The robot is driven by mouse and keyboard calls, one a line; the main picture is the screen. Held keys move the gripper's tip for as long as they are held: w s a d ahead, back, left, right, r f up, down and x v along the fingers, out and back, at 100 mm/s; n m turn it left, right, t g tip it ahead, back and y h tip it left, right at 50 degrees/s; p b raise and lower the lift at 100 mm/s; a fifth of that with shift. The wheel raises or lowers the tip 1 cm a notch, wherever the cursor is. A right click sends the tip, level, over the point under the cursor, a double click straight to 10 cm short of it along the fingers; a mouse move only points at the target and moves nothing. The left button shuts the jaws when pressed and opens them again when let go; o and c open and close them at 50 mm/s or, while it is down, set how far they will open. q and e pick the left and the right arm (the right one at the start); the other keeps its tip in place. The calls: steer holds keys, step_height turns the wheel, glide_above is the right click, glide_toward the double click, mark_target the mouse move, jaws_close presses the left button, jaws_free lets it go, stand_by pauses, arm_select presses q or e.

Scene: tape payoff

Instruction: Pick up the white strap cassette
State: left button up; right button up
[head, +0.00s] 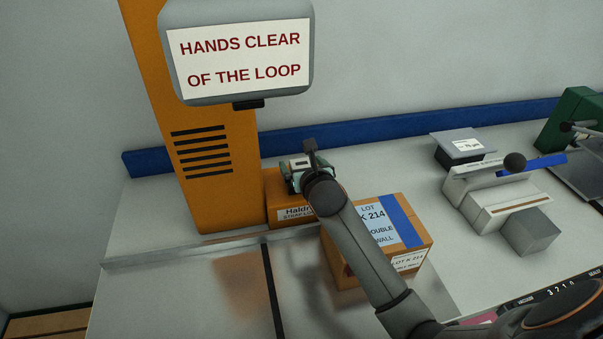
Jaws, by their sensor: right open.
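A small piece with a white top and dark green sides (297,163) sits on top of an orange block (283,206) with a white label. It may be the white strap cassette, but it is small and partly hidden, so I cannot tell for sure. My right gripper (310,152) is over this piece at its right side, open. My wrist hides part of the piece and block, and I cannot tell whether the fingers touch it. My left gripper is not in view.
A cardboard carton (412,246) with a blue stripe stands right of the block, partly behind my right arm. A tall orange column (200,110) with a sign (242,60) rises behind left. A white-grey device (485,195) stands at right. The front left worktop (175,285) is clear.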

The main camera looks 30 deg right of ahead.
steer(key=shift+w+f, duration=0.1)
steer(key=shift+w, duration=0.15)
steer(key=c, duration=1.5)
jaws_close()
